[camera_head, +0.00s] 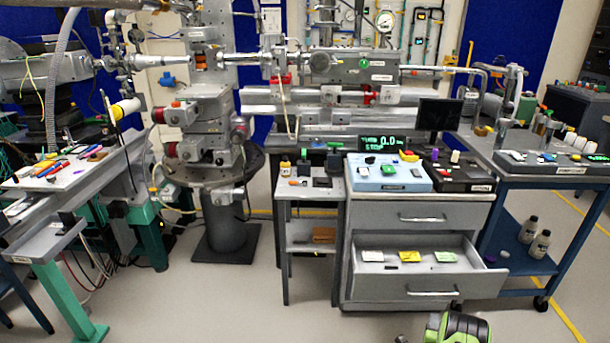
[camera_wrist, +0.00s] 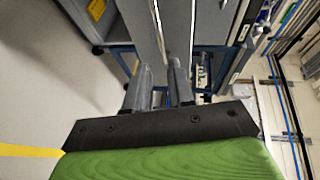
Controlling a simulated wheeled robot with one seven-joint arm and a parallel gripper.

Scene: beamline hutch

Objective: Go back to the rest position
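My gripper (camera_wrist: 160,80) shows in the wrist view, with two dark fingers reaching up from a black plate on a green body. The fingers stand apart and nothing is seen between them. In the head view, a green and black part of my arm (camera_head: 458,330) shows at the bottom edge, in front of the drawer cabinet. The fingertips cannot be made out there.
The grey cabinet (camera_head: 417,217) has its lower drawer (camera_head: 487,281) pulled out, holding several small flat items. A blue cart (camera_head: 520,265) stands at right, a small table (camera_head: 290,220) at left of the cabinet. The floor (camera_head: 200,310) in front is clear.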

